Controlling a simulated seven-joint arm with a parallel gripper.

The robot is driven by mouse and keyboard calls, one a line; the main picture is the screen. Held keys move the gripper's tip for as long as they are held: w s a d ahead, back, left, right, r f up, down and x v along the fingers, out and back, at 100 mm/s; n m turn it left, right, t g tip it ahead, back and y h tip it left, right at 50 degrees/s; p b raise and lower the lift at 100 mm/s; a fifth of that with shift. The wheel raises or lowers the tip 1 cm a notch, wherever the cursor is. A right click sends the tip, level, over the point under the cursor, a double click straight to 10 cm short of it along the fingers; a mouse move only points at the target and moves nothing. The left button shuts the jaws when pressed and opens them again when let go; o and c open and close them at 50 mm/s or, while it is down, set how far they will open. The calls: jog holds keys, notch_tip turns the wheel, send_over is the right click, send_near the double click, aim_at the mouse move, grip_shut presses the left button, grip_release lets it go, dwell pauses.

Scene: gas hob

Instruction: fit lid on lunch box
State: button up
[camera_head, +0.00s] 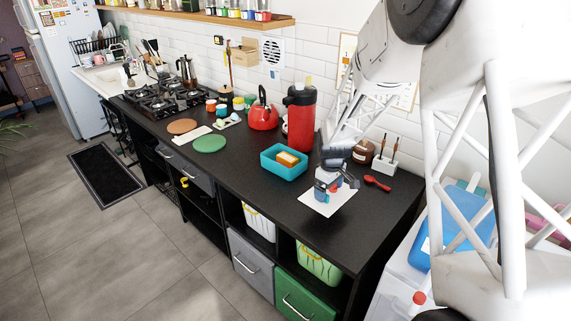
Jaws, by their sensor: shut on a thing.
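The lunch box (269,168) is an open teal tray-like box on the black counter, with a yellow-and-brown block (288,159) inside, perhaps a sandwich. A flat white square panel (318,207), which looks like the lid, is just right of and in front of the box. My gripper (328,192) points down at the panel and appears shut on it. The fingers hide the exact grip. I cannot tell whether the panel rests on the counter or is held just above it. It is apart from the box.
A red spoon (377,183) lies right of my gripper. A tall red flask (301,118) and a red kettle (263,116) stand behind the box. A white holder (385,164) and brown jar (363,152) are at the back right.

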dwell(0.4)
jog(key=w+a+r+m, duration=0.1)
jog(key=w+r+m, duration=0.4)
jog(key=w+r, duration=1.05)
jog(key=w+a+f+n, duration=0.5)
jog(key=a+n, duration=0.1)
jog(key=n, duration=0.5)
jog(key=w+a+f+n, duration=0.5)
jog(key=a+n, duration=0.1)
jog(key=n, duration=0.6)
jog(key=shift+w+a+f+n, duration=0.2)
jog(key=shift+w+a+n, duration=0.05)
jog(key=shift+a+n, duration=0.1)
jog(key=shift+f, duration=0.3)
